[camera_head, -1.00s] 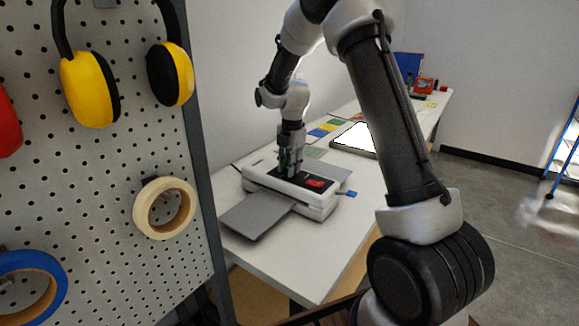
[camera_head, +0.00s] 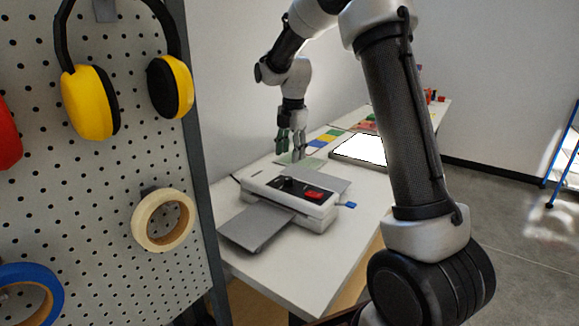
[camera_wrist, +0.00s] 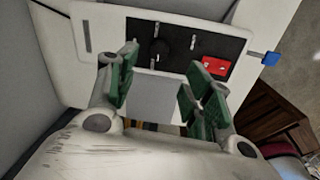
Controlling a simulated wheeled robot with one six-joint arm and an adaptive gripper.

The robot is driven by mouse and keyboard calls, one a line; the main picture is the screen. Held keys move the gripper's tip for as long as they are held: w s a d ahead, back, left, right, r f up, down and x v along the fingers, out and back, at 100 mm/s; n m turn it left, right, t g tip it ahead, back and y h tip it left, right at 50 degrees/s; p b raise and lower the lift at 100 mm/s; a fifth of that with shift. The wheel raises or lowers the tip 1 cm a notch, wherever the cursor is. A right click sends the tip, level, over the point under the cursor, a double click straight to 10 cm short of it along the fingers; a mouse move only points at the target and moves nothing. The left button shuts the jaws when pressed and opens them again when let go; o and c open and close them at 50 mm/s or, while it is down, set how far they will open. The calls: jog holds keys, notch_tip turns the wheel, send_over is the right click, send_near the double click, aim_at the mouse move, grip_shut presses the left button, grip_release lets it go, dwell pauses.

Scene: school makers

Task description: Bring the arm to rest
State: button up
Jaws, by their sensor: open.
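My gripper (camera_head: 291,150) hangs fingers-down from my raised arm above the white table (camera_head: 322,278), just behind a white machine (camera_head: 322,218) with a black panel and a red switch. In the wrist view the green-padded fingers (camera_wrist: 157,88) stand wide apart with nothing between them. The machine also shows in the wrist view (camera_wrist: 185,17), with its black panel beyond the fingers. The fingers look clear of the machine. A grey flat tray (camera_head: 257,226) sticks out of its front.
A pegboard (camera_head: 110,180) with yellow earmuffs (camera_head: 90,102) and tape rolls (camera_head: 163,219) stands at the left. A lit white panel (camera_head: 358,149) and coloured cards (camera_head: 325,137) lie further back on the table. A blue-tipped piece (camera_head: 350,205) juts from the machine's right side. Open floor lies right.

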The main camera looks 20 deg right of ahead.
jog(key=shift+r, duration=1.15)
